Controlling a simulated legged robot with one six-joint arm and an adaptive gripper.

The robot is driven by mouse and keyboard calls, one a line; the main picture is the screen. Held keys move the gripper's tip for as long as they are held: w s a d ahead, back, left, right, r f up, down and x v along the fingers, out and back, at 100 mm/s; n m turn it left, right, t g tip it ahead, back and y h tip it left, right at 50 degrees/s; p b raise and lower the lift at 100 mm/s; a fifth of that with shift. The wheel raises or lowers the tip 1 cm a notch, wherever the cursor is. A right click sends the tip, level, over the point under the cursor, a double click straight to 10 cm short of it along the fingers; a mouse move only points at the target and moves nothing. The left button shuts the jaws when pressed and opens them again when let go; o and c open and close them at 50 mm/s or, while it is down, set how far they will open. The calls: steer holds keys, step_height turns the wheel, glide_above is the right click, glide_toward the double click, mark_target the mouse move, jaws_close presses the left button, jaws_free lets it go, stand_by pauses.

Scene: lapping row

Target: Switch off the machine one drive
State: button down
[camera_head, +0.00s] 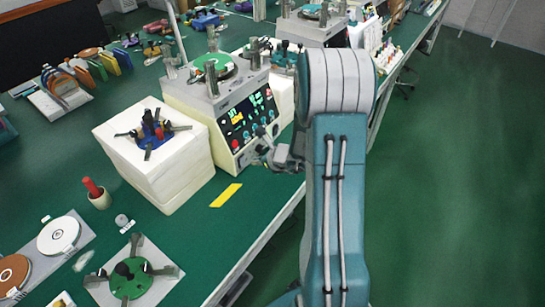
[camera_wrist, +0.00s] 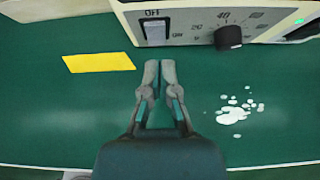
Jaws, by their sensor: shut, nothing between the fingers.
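A cream lapping machine (camera_head: 196,98) with a round green plate on top stands at the middle of the bench in the head view. Its dark front panel (camera_head: 234,117) carries coloured lights and knobs. In the wrist view its lower front shows a grey rocker switch (camera_wrist: 155,31) with OFF printed above it. Which way the rocker is tipped I cannot tell. My gripper (camera_wrist: 160,68) is shut and empty, its tips just below the switch in the picture, with no clear contact. In the head view my gripper (camera_head: 262,152) is in front of the panel, partly hidden by my arm.
A black knob (camera_wrist: 229,37) with a printed scale sits right of the switch. A yellow strip (camera_wrist: 98,62) and white spots (camera_wrist: 238,110) lie on the green bench. A white block (camera_head: 160,165) stands left of the machine. Another machine (camera_head: 308,25) stands farther back. Floor is clear at right.

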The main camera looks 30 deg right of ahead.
steer(key=s+d+r, duration=0.2)
steer(key=s+r, duration=0.4)
steer(key=r, duration=0.2)
stand_by(0.5)
steer(key=s+a+r+n+g, duration=0.1)
steer(key=s+a+r+n, duration=0.25)
steer(key=a+n, duration=0.25)
steer(key=s+a+r+n+g+y, duration=0.1)
steer(key=s+a+r+n+g, duration=0.1)
steer(key=a+r+n, duration=0.3)
steer(key=s+a+r+n+g, duration=0.1)
steer(key=s+a+r+n, duration=0.1)
steer(key=a+n, duration=0.45)
steer(key=s+r+n+h, duration=0.4)
steer(key=s+r+n, duration=0.2)
steer(key=s+n, duration=0.6)
steer(key=shift+a+n+h, duration=0.4)
steer(key=shift+n, duration=0.85)
